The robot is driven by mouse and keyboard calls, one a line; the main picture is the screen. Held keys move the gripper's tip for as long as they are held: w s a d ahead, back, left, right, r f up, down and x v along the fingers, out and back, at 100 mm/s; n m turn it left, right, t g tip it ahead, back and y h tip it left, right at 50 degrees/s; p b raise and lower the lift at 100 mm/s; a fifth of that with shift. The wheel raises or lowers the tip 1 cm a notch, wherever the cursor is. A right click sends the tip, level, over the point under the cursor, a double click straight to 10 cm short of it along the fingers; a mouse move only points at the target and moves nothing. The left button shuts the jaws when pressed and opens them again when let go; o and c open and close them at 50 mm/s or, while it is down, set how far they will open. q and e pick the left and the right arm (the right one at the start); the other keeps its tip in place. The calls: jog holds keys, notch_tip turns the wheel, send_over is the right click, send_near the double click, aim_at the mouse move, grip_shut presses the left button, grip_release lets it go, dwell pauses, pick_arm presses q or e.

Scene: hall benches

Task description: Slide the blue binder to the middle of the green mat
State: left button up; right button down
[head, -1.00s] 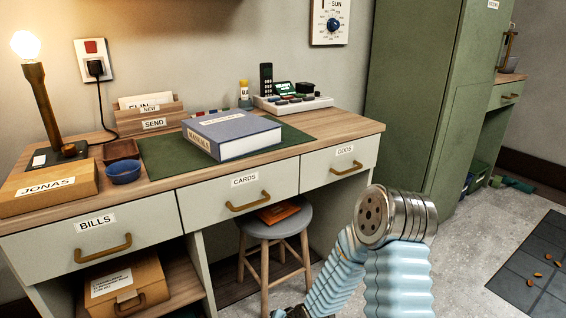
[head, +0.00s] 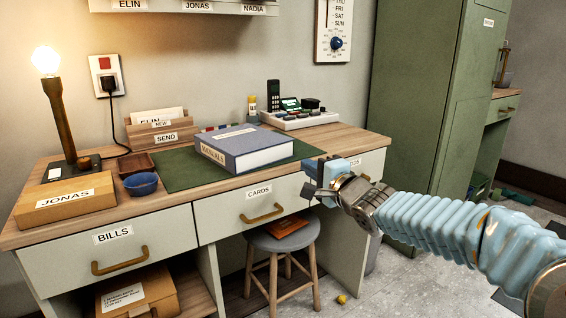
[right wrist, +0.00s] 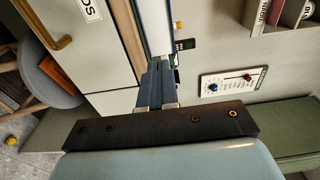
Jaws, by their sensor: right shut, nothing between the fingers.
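The blue binder (head: 262,154) lies flat on the green mat (head: 182,172), on its right part, with more bare mat to its left. Its labelled spine faces the front left and its white page side faces front. My right gripper (head: 314,183) is shut and empty, at the desk's front edge to the right of the binder and apart from it. In the right wrist view the shut fingers (right wrist: 156,84) point toward a white and blue edge, which looks like the binder (right wrist: 156,25). My left gripper is not in view.
Left of the mat are a blue bowl (head: 141,184), a brown tray (head: 137,163), a JONAS box (head: 66,201) and a lit lamp (head: 57,115). A letter rack (head: 160,133) and a phone console (head: 297,118) stand behind. A stool (head: 282,237) is below.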

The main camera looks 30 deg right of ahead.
aim_at(270, 156)
jog(key=w, duration=0.3)
jog(key=w+b, duration=0.1)
jog(key=w, duration=0.1)
jog(key=shift+w+a+f, duration=0.1)
jog(key=shift+w+f, duration=0.15)
jog(key=shift+w, duration=0.1)
jog(key=shift+w+a+b, duration=0.7)
jog(key=shift+a, duration=0.2)
jog(key=shift+w+a+r, duration=0.1)
jog(key=shift+w+a, duration=0.3)
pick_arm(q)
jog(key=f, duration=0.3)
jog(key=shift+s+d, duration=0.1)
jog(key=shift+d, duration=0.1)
pick_arm(e)
jog(key=shift+r, duration=0.1)
jog(key=shift+a, duration=0.1)
jog(key=shift+w+a+p, duration=0.5)
jog(key=shift+w+a, duration=0.5)
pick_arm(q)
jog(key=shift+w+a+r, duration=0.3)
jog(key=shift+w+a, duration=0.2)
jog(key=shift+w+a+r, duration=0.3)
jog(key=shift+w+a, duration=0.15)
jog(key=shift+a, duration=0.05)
pick_arm(e)
jog(key=shift+d, duration=0.1)
